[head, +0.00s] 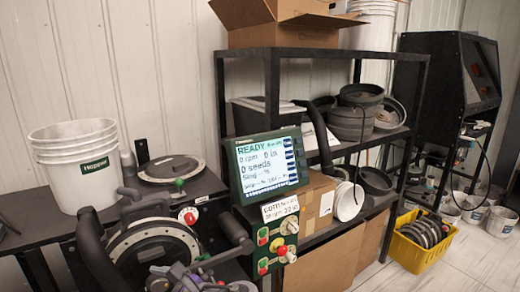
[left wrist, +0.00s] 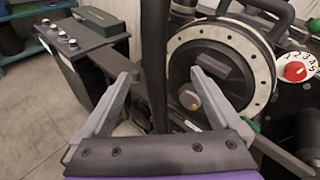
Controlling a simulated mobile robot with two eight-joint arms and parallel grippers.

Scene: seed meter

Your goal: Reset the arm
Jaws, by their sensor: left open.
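My left gripper (left wrist: 162,82) is in the left wrist view, its two grey fingers spread apart with nothing held between them. Beyond the fingers stands the seed meter (left wrist: 258,60), a round black housing with a pale bolted ring and a dark knob at its centre. A black tube rises between the fingers. The seed meter also shows at the lower left of the head view (head: 150,240). My right gripper shows in neither view.
A screen (head: 268,163) reading READY and 0 seeds stands right of the meter, above a control box (head: 278,240). A black shelf (head: 300,52) and a yellow crate (head: 415,258) are further right. A red dial (left wrist: 296,71) sits beside the meter.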

